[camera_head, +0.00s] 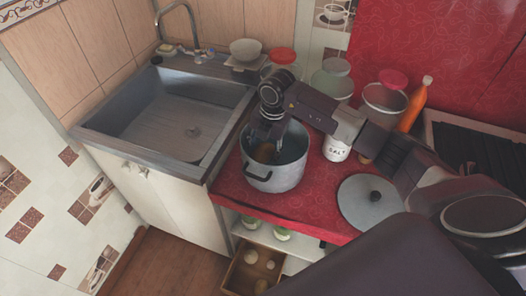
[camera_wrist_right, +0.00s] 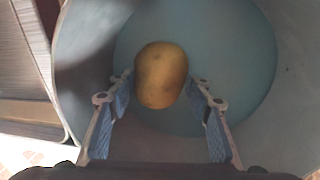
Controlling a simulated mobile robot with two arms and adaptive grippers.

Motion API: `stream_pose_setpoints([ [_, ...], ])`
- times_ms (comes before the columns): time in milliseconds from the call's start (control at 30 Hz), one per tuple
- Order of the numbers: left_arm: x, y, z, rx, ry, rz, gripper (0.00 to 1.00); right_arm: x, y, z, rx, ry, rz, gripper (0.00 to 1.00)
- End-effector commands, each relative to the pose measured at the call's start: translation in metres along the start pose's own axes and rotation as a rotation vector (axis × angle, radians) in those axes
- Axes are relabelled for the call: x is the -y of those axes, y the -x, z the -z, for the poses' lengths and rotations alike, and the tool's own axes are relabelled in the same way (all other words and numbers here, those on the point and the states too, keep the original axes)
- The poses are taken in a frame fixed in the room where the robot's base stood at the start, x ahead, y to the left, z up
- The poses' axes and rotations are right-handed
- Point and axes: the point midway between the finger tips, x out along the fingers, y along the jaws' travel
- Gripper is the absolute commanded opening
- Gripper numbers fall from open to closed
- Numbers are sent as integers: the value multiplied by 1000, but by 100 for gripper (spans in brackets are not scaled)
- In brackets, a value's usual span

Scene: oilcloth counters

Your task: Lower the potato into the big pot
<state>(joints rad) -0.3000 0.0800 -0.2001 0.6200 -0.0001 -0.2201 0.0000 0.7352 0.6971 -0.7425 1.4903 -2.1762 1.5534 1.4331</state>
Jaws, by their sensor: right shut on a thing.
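The big pot (camera_head: 280,180) is a grey metal pot with a dark handle, standing uncovered on the red counter beside the sink. My right gripper (camera_head: 267,140) reaches down into its mouth from above. It is shut on the potato (camera_wrist_right: 161,75), which is yellow-brown and oval and sits between the two fingertips in the right wrist view. The pot's pale inside (camera_wrist_right: 255,65) surrounds the potato there. In the head view only a brown patch of the potato (camera_head: 264,153) shows inside the rim. Whether it touches the bottom I cannot tell. My left gripper is out of view.
A round lid (camera_head: 362,207) lies on the counter right of the pot. A white salt jar (camera_head: 336,150), several lidded containers and an orange bottle (camera_head: 414,105) stand behind. The sink (camera_head: 175,125) is to the left. A drawer (camera_head: 250,268) stands open below.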

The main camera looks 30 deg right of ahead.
Motion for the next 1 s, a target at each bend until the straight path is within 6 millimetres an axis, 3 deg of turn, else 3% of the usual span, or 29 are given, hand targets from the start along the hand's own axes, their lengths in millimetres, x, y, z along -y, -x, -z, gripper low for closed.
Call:
stream_pose_setpoints([
  [1000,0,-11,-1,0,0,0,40,2,-16,0,0,0,-1,18],
])
